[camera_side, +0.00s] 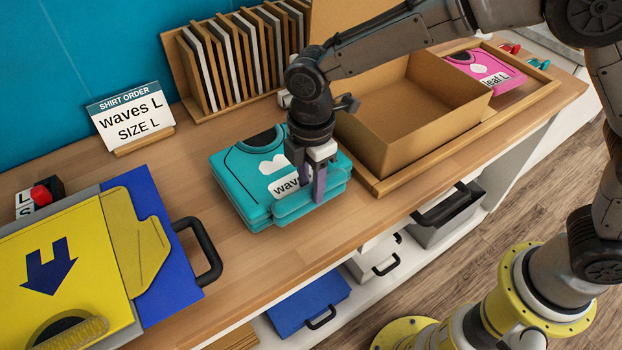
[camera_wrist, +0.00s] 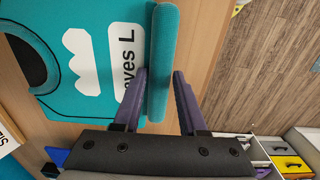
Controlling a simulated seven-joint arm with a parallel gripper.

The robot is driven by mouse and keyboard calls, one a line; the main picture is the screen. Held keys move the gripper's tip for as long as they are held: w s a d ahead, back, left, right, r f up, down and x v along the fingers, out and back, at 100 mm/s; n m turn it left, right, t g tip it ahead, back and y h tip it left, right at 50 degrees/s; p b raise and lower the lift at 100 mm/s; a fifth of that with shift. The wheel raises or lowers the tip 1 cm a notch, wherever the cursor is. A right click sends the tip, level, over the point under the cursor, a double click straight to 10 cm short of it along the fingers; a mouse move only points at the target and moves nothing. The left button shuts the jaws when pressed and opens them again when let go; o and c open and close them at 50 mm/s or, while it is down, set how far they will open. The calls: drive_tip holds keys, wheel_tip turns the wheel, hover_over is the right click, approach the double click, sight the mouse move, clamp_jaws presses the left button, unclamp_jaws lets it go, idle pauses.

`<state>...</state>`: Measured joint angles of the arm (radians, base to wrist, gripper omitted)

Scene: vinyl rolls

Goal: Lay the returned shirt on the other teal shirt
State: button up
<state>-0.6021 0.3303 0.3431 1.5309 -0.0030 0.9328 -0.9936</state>
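Folded teal shirts (camera_side: 238,178) lie in a stack on the wooden bench, with a white wave print and "waves L" label on top; the top one also shows in the wrist view (camera_wrist: 90,108). My gripper (camera_side: 313,196) is at the front right edge of the stack, fingers pointing down. In the wrist view, its purple fingers (camera_wrist: 160,75) fit closely on both sides of a ribbed teal folded edge (camera_wrist: 164,35) and appear shut on it. The arm hides part of the print. How far the top shirt is lifted is hard to tell.
An open cardboard box (camera_side: 415,105) stands right of the stack, in a wooden-edged tray with a pink shirt (camera_side: 480,70). A divider rack (camera_side: 195,75) and an order sign "waves L" (camera_side: 130,115) stand behind.

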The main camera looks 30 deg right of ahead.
drive_tip(key=o, duration=0.3)
drive_tip(key=shift+o, duration=0.2)
drive_tip(key=d+r+m+t, duration=0.1)
drive_tip(key=d+r, duration=0.2)
drive_tip(key=r, duration=0.7)
drive_tip(key=d+r, duration=0.3)
drive_tip(key=r, duration=0.6)
drive_tip(key=s+d+r+m+t, duration=0.35)
drive_tip(key=s+d+m, duration=0.55)
drive_tip(key=s+d, duration=0.65)
drive_tip(key=s+d+f+m+t, duration=0.1)
drive_tip(key=s+d+f+m, duration=0.3)
drive_tip(key=f+m, duration=0.4)
drive_tip(key=shift+s+f, duration=0.3)
drive_tip(key=shift+s, duration=0.3)
